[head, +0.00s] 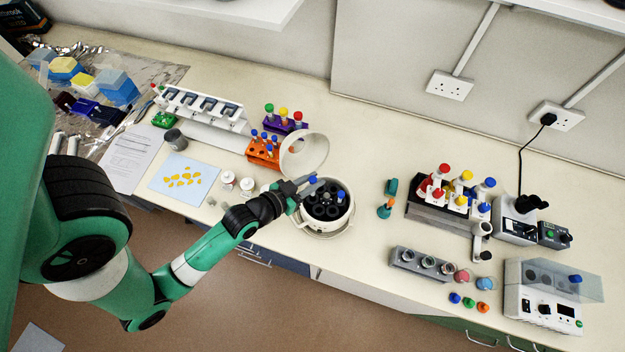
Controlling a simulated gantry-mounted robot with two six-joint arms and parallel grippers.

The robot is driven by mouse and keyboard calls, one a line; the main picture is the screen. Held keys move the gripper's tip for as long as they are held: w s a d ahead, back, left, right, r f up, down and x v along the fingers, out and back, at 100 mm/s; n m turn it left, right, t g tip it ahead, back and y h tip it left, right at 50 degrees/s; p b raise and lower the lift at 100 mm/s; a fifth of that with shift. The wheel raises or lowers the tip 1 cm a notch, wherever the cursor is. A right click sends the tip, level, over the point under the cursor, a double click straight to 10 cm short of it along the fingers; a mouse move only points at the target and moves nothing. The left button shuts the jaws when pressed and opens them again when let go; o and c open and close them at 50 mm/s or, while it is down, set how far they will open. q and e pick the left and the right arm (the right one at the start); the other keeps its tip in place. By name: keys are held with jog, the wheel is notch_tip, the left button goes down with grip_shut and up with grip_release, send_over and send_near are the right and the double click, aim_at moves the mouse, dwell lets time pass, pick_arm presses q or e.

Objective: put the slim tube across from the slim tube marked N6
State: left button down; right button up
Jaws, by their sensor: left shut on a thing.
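My left gripper (302,189) is at the left rim of the round white centrifuge (325,228), shut on a blue-capped slim tube (312,180). The held tube is over the rotor's left side, partly hidden by the fingers. The centrifuge lid (304,152) stands open behind it. The dark rotor (322,211) has several dark wells. Another blue-capped tube (341,196) sits in a well on the rotor's right side. No N6 marking is legible at this size. My right gripper is not in view.
An orange rack (262,153) with blue-capped tubes and a purple rack (285,124) stand behind the centrifuge. White bottles (228,180) stand to its left. A rack of large colour-capped bottles (436,214) stands to the right.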

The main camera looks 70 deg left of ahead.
pick_arm(q)
notch_tip(320, 180, down, 3)
jog(key=shift+r+b, duration=0.1)
jog(key=shift+b, duration=0.95)
jog(key=shift+f+b, duration=0.85)
jog(key=shift+f, duration=0.5)
jog(key=shift+f, duration=0.15)
jog(key=shift+f+b, duration=0.6)
jog(key=c, duration=0.6)
grip_release()
jog(key=shift+a, duration=0.1)
jog(key=shift+s, duration=0.1)
